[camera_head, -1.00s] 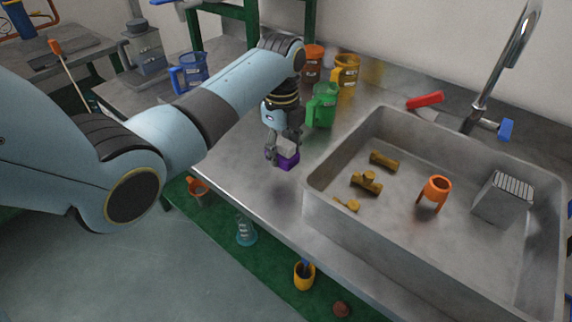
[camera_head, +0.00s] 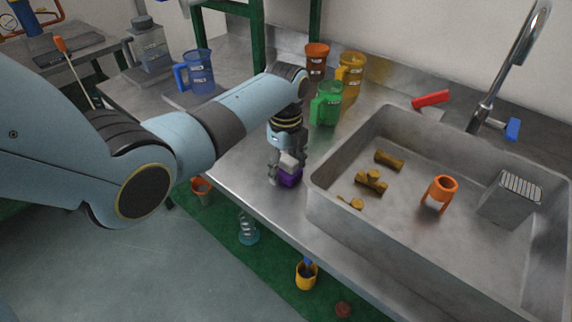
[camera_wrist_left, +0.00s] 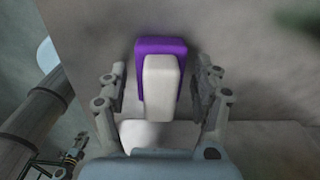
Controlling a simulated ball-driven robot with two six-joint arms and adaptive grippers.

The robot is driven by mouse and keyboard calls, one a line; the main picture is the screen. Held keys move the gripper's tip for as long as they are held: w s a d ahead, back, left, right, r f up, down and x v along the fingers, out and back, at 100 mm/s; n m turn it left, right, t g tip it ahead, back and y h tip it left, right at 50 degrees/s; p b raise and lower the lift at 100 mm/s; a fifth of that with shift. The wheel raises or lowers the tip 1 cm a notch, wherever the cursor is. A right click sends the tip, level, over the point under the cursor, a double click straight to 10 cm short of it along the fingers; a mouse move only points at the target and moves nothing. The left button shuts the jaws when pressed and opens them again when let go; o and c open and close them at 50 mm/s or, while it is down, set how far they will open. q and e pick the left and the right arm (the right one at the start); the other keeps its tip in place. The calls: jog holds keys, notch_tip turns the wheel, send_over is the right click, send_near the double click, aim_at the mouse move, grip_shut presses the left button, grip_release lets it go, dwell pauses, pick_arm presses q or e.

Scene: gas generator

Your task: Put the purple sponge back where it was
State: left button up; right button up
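The purple sponge (camera_head: 291,179) has a pale grey-white block on it. It appears to rest on the metal counter (camera_head: 242,170), near the front edge, left of the sink. My left gripper (camera_head: 286,176) is over it. In the left wrist view, the sponge (camera_wrist_left: 178,50) lies between the two spread fingers of the left gripper (camera_wrist_left: 160,90), with a gap on each side. The sponge's underside is hidden. At the lower left of the wrist view, a dark jointed part (camera_wrist_left: 68,158) may be my right gripper; its state is unclear.
The sink (camera_head: 330,208) is right of the sponge, holding several brown pieces, an orange ring stand (camera_head: 440,190) and a grey block (camera_head: 510,198). A green jug (camera_head: 326,104) stands behind the gripper. A blue jug (camera_head: 199,74) stands back left. Counter around the sponge is bare.

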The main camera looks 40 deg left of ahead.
aim_at(286, 158)
pick_arm(q)
jog(key=shift+r, duration=0.3)
notch_tip(286, 158, up, 12)
jog(key=shift+f+p, duration=0.1)
jog(key=shift+p, duration=0.35)
dwell(0.3)
